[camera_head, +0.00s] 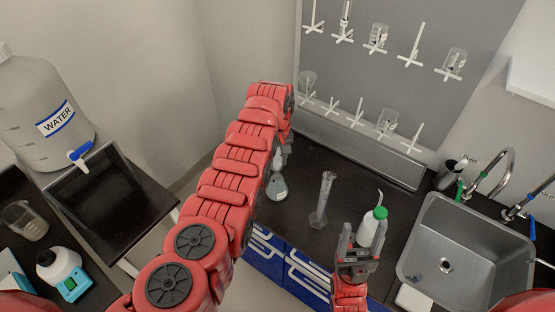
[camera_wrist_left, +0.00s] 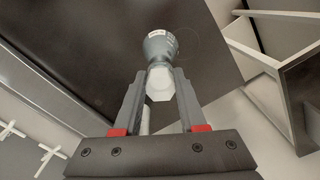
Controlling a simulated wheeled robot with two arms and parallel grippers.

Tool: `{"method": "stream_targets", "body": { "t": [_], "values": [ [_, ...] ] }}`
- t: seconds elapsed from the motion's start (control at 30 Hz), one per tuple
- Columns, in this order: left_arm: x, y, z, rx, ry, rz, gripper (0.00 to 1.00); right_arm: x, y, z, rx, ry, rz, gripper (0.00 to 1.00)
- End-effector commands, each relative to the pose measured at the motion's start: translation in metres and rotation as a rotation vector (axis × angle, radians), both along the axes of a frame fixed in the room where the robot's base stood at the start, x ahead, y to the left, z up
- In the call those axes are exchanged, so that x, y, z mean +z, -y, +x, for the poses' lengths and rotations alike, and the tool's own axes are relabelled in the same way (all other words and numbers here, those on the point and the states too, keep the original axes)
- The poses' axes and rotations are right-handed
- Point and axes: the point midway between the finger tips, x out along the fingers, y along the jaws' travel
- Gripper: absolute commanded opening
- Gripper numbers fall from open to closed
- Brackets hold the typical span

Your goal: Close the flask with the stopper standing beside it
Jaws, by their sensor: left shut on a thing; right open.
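The flask (camera_head: 277,187) stands on the dark bench just right of my left forearm in the head view. In the left wrist view the flask (camera_wrist_left: 157,45) is seen from above, beyond the fingertips. My left gripper (camera_wrist_left: 161,78) is shut on the pale, faceted stopper (camera_wrist_left: 160,84), which lines up with the flask's neck. Whether the stopper touches or sits in the neck cannot be told. The left arm hides most of this gripper in the head view. My right gripper (camera_head: 358,240) is open and empty, low in the head view.
A graduated cylinder (camera_head: 323,200) stands right of the flask. A green-capped wash bottle (camera_head: 371,228) stands close to my right gripper. A drying rack (camera_head: 385,90) is behind, and a steel sink (camera_head: 470,250) is at right. Bench between flask and cylinder is clear.

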Motion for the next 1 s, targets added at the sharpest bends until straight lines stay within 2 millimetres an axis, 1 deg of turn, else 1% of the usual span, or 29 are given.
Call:
{"method": "stream_targets", "body": {
  "t": [0.4, 0.43, 0.57, 0.6, 0.9, 1.0],
  "values": [
    [-0.0094, -0.0001, 0.0001, 0.0, 0.0, 0.0, 0.0, -0.0076, 0.0, -0.0001, 0.0, 0.0, 0.0, 0.65],
    [-0.0087, -0.0001, 0.0001, 0.0, 0.0, 0.0, 0.44, -0.0069, 0.0, 0.0, 0.0, 0.0, 0.0, 0.65],
    [-0.0083, -0.0002, -0.0001, 0.0, 0.0, 0.0, 0.68, -0.0065, 0.0, 0.0, 0.0, 0.0, 0.0, 0.65],
    [-0.0083, -0.0001, 0.0, 0.0, 0.0, 0.0, 0.75, -0.0066, 0.0, 0.0, 0.0, 0.0, 0.0, 0.65],
    [-0.008, 0.0, 0.0, 0.0, 0.0, 0.0, 0.76, -0.0069, 0.0, 0.0, 0.0, 0.0, 0.0, 0.65],
    [-0.0048, 0.0003, 0.0002, 0.0, 0.0, 0.0, 0.76, -0.0087, 0.0, 0.0, 0.0, 0.0, 0.0, 0.65]
  ]
}}
